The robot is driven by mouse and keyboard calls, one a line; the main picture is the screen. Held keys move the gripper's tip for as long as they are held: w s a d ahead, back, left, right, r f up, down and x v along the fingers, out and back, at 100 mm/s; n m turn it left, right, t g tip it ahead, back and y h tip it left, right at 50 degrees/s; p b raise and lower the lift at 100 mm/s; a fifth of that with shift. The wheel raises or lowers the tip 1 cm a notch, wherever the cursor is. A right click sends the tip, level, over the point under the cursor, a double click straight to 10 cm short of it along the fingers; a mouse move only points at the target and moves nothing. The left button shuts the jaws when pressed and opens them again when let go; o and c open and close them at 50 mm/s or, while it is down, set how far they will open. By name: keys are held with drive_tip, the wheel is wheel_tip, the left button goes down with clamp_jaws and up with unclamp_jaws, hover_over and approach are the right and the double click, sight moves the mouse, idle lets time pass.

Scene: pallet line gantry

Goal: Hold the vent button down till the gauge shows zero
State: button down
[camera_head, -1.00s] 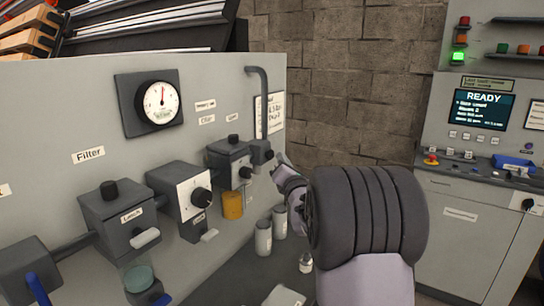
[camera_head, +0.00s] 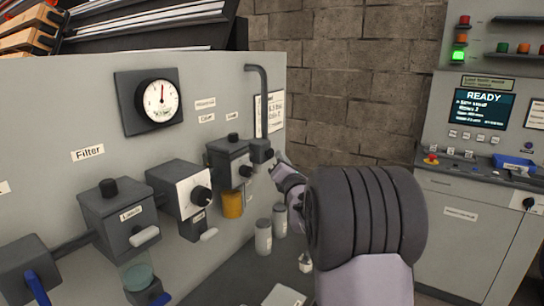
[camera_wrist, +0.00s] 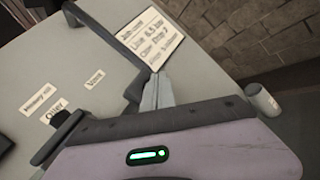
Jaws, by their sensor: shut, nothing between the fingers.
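The gauge (camera_head: 158,101) is a round white dial on a dark square plate on the grey panel. Its needle points nearly straight up; the numbers are too small to read. The Vent label shows in the wrist view (camera_wrist: 94,79). A dark block (camera_head: 262,152) sits at the lower end of a bent pipe, right of that label. My gripper (camera_head: 279,160) is just right of this block. In the wrist view its fingers (camera_wrist: 157,90) are shut and empty, close beside the block (camera_wrist: 135,92). I cannot tell whether they touch it. No button face is clearly visible.
A filter unit with black knobs (camera_head: 201,194) and an amber bowl (camera_head: 232,204) project from the panel at left. Grey canisters (camera_head: 263,236) stand below my gripper. A brick wall (camera_head: 350,80) is behind; a console (camera_head: 484,110) reading READY stands at right.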

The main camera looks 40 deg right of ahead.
drive_tip(key=shift+w+a, duration=0.1)
drive_tip(key=shift+w, duration=0.15)
drive_tip(key=shift+w+a+b, duration=0.25)
drive_tip(key=shift+w+b, duration=0.2)
drive_tip(key=shift+w, duration=0.05)
idle(3.3)
idle(1.3)
drive_tip(key=shift+s+d+b, duration=0.2)
drive_tip(key=shift+s+b, duration=0.15)
drive_tip(key=shift+s, duration=0.1)
drive_tip(key=shift+s+d+b, duration=0.2)
drive_tip(key=shift+s+b, duration=0.15)
drive_tip(key=shift+s, duration=0.1)
